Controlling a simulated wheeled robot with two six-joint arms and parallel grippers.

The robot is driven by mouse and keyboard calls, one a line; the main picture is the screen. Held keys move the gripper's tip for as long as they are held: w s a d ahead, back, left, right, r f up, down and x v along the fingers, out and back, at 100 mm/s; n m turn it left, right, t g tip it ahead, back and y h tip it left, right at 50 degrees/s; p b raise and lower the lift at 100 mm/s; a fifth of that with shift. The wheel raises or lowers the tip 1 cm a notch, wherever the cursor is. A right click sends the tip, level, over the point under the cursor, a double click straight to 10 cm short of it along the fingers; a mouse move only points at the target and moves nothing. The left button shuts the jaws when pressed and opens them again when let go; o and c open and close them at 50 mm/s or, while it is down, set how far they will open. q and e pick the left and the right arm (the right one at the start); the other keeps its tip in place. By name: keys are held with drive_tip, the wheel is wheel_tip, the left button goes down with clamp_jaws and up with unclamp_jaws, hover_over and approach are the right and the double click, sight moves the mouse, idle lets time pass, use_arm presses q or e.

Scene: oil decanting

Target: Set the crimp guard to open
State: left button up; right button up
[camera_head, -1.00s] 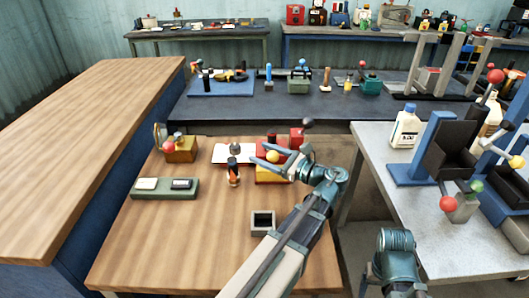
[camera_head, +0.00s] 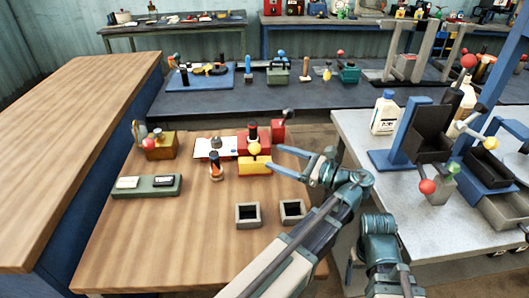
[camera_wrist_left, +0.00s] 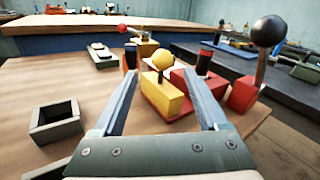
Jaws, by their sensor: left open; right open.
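No part is labelled as the crimp guard, so I cannot tell which piece it is. A red and yellow fixture stands on the wooden bench: a yellow block (camera_head: 252,166) with a yellow ball knob (camera_head: 254,148), a red block (camera_head: 262,142) behind it, and a red post (camera_head: 278,130) with a dark ball lever (camera_head: 289,115). In the left wrist view the yellow knob (camera_wrist_left: 162,62) stands upright beyond my fingers. My left gripper (camera_head: 275,160) is open and empty, just right of the yellow block. My right gripper (camera_head: 351,266) is low in view, open, partly hidden by its arm.
Two grey open boxes (camera_head: 247,223) (camera_head: 293,217) sit on the bench near my left arm. A dark and orange cylinder (camera_head: 215,168), a green tray (camera_head: 146,187) and a brass box (camera_head: 160,147) stand left. A grey table (camera_head: 345,125) with a white bottle (camera_head: 386,115) is right.

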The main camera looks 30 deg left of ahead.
use_arm(q)
drive_tip(key=shift+d, duration=1.15)
drive_tip(key=shift+r, duration=0.1)
